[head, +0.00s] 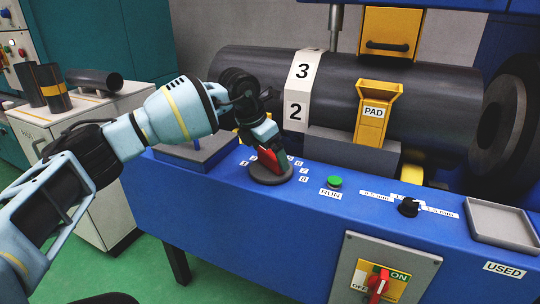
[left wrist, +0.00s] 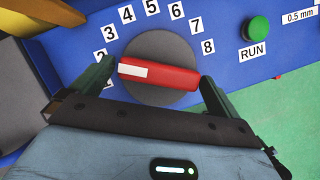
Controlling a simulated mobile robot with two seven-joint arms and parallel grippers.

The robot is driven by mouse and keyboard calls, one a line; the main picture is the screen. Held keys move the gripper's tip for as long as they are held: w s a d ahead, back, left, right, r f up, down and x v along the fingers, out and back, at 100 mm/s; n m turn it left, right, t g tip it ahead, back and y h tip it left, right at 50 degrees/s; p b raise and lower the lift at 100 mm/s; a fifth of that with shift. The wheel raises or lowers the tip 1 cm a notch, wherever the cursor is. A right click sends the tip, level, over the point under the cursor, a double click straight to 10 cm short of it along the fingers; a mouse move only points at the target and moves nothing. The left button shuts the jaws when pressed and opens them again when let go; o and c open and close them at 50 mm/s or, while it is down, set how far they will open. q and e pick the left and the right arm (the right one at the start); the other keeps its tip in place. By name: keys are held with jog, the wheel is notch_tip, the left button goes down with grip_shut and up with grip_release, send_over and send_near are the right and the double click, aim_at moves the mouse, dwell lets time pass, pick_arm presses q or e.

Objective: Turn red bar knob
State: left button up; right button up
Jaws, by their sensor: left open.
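The red bar knob (left wrist: 170,76) sits on a round grey disc (left wrist: 150,44) in the left wrist view, with number labels around it. Its white-marked end points left, near labels 2 and 1. In the head view the knob (head: 268,160) is partly hidden by my left gripper (head: 267,153). The disc (head: 271,176) lies on the blue machine's front ledge. My left gripper (left wrist: 156,78) is open, with one finger beside each end of the bar. I cannot tell whether the fingers touch it. My right gripper is not in view.
To the right on the blue ledge are a green RUN button (head: 335,182), a small black knob (head: 408,207) and a grey tray (head: 503,221). A large dark cylinder (head: 440,100) lies behind. A red ON/OFF switch (head: 378,281) is on the front face.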

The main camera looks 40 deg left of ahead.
pick_arm(q)
jog(key=shift+w+f, duration=0.2)
jog(key=shift+f, duration=0.25)
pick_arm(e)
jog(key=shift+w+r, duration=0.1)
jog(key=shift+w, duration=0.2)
pick_arm(q)
jog(key=c, duration=0.8)
jog(key=shift+o, duration=0.2)
jog(key=shift+r+m+h+p, duration=0.1)
jog(key=shift+m+h+p, duration=0.2)
jog(key=shift+m+p, duration=0.45)
jog(key=shift+m+g+h+p, duration=0.3)
jog(key=shift+m+p, duration=0.55)
jog(key=shift+m, duration=0.2)
jog(key=shift+w+m+h+p, duration=0.1)
jog(key=shift+m+h+p, duration=0.2)
jog(key=shift+m, duration=0.4)
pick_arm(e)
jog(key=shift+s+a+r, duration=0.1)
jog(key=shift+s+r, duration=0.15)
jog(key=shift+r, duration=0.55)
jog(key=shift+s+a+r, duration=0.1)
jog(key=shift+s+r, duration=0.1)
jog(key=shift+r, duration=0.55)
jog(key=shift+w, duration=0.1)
